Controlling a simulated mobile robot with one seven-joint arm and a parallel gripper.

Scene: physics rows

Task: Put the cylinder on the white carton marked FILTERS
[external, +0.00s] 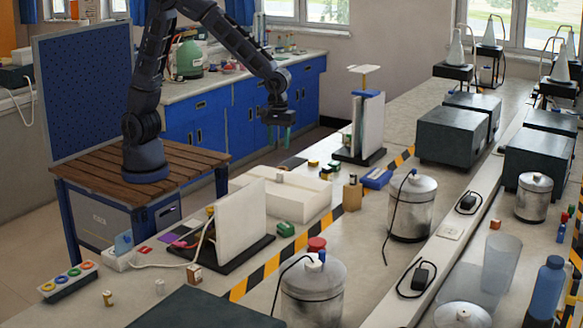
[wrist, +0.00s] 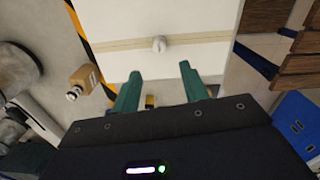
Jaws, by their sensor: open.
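The white carton (external: 300,200) stands on the bench in the external view; a white panel hides part of its left side. Its top, with a tan tape strip, fills the upper middle of the wrist view (wrist: 180,20). I cannot read any FILTERS marking. A small pale cylinder (wrist: 159,44) rests on the carton top at the tape; it also shows in the external view (external: 279,177). My gripper (external: 281,133) is above the carton, open and empty. In the wrist view its green fingers (wrist: 158,75) are apart from the cylinder, which appears beyond the fingertips.
An upright white panel (external: 241,220) on a black base stands left of the carton, and a white board rack (external: 367,125) behind it. Metal canisters (external: 412,207) stand farther right. The air around my gripper looks clear.

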